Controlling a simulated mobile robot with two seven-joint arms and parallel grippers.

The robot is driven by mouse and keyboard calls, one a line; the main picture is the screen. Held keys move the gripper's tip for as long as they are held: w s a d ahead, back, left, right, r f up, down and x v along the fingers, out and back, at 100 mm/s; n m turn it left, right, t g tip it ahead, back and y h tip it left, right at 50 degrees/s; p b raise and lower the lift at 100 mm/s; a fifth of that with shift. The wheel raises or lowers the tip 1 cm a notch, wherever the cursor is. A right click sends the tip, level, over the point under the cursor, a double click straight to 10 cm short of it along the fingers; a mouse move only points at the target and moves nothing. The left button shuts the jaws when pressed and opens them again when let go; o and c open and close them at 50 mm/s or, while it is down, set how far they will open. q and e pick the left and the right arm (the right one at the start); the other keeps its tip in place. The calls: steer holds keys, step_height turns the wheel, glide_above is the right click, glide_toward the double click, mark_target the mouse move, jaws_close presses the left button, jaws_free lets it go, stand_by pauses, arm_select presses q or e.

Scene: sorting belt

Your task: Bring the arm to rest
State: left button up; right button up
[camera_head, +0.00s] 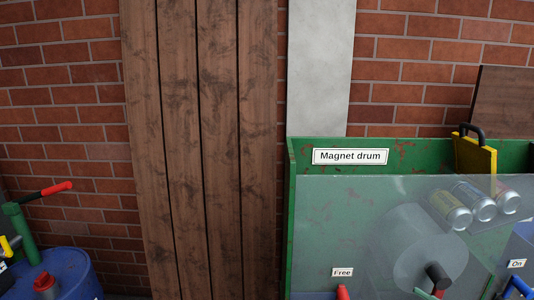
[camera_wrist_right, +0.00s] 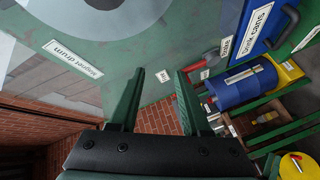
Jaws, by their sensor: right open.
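My right gripper (camera_wrist_right: 160,76) shows in the right wrist view, with its two dark green fingers spread apart and nothing between them. It hangs in front of the green magnet drum housing, whose "Magnet drum" label (camera_wrist_right: 72,58) lies to the left of the fingers. A red-handled lever (camera_wrist_right: 196,66) is close to the right fingertip; I cannot tell whether they touch. Neither gripper shows in the head view, and my left gripper is in no view.
In the head view the green housing (camera_head: 292,210) stands right, with a clear front panel, several cans (camera_head: 465,206) and a yellow plate (camera_head: 474,155). A blue drum (camera_head: 65,275) is lower left. The wrist view shows a blue barrel (camera_wrist_right: 238,90) and green rack (camera_wrist_right: 290,132).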

steer(key=s+a+f+m+g+h, duration=0.1)
steer(key=s+a+f+m+h, duration=0.15)
steer(key=s+f+m, duration=0.35)
steer(key=s+a+f+m+h, duration=0.1)
steer(key=a+f+m+h, duration=0.2)
steer(key=f, duration=0.5)
steer(key=s+a+f+m+g, duration=0.2)
steer(key=s+a+f+m, duration=0.1)
steer(key=s+a+f, duration=0.2)
steer(key=s+a+f+m+g, duration=0.2)
steer(key=s+a+f, duration=0.3)
steer(key=a, duration=0.4)
steer(key=shift+s+a+m+g, duration=0.4)
steer(key=shift+s+m, duration=0.2)
steer(key=shift+m, duration=0.1)
